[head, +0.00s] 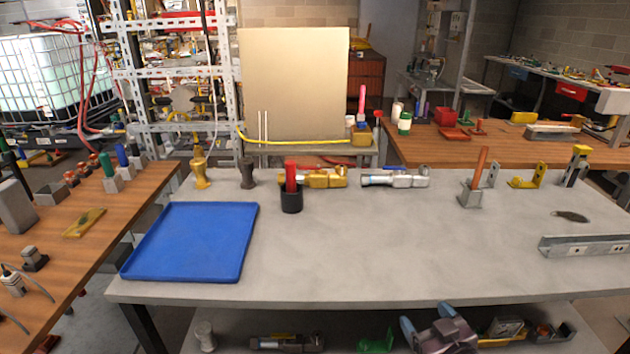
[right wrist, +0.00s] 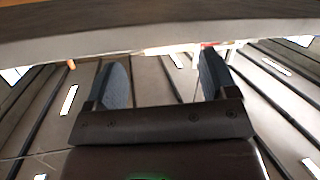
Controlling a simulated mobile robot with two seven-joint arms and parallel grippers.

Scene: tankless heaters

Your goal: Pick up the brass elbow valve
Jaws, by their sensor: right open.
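A brass-coloured valve fitting (head: 325,178) lies near the back edge of the grey table, just right of a black cup with a red handle. Another brass-coloured piece (head: 199,168) stands upright at the back left; I cannot tell for sure which is the elbow valve. My right gripper (head: 428,322) is low, in front of the table's front edge, well away from both. In the right wrist view its two fingers (right wrist: 163,82) are apart with nothing between them. My left gripper is not in view.
The grey table (head: 380,250) is clear in its middle and front. A blue tray (head: 190,272) lies on its left. A silver fitting (head: 396,178) lies beside the brass one. The black cup (head: 291,200) stands close in front. A metal channel (head: 585,246) lies at the right.

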